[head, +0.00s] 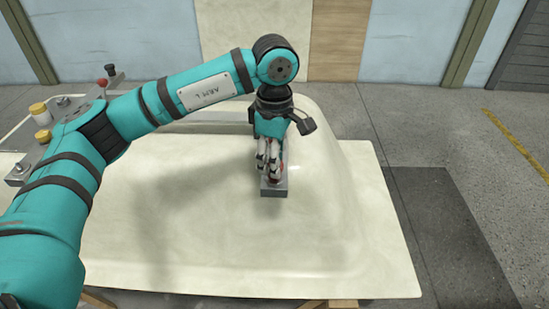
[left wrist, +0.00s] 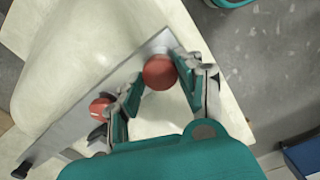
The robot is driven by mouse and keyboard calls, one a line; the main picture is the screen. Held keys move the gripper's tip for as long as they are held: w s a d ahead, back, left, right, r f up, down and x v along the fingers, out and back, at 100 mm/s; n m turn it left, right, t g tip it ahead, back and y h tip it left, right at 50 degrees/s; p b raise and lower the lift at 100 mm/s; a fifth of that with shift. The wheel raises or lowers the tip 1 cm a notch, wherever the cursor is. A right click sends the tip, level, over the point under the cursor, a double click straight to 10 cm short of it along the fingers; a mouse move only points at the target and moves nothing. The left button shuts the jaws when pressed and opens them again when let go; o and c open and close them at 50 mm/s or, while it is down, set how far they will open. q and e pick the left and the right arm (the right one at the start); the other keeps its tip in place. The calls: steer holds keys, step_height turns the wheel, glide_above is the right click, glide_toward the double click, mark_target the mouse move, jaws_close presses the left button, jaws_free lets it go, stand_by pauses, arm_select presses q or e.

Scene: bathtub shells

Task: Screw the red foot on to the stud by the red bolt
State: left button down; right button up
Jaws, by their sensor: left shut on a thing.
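My left gripper (head: 271,160) points down at the end of a grey metal bar (head: 273,191) on the bathtub shell (head: 175,215). In the left wrist view my left gripper (left wrist: 161,76) is shut on a round red piece, which I take for the red foot (left wrist: 158,72), over the bar (left wrist: 70,132). A second red piece, probably the red bolt (left wrist: 98,109), sits further along the bar, partly behind one finger. The stud is hidden, so I cannot tell whether the foot is on it. My right gripper is not in view.
A grey rail (head: 58,142) at the left carries yellow caps (head: 39,112), a black knob (head: 109,70) and a small red part (head: 63,101). The shell's cream surface is clear in front of the bar. Open floor (head: 450,150) lies to the right.

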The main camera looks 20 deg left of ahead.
arm_select(q)
steer(key=c, duration=0.7)
jaws_free()
steer(key=shift+c, duration=1.1)
steer(key=n, duration=0.5)
steer(key=shift+n, duration=0.3)
steer(key=n, duration=0.7)
steer(key=shift+n, duration=0.3)
jaws_close()
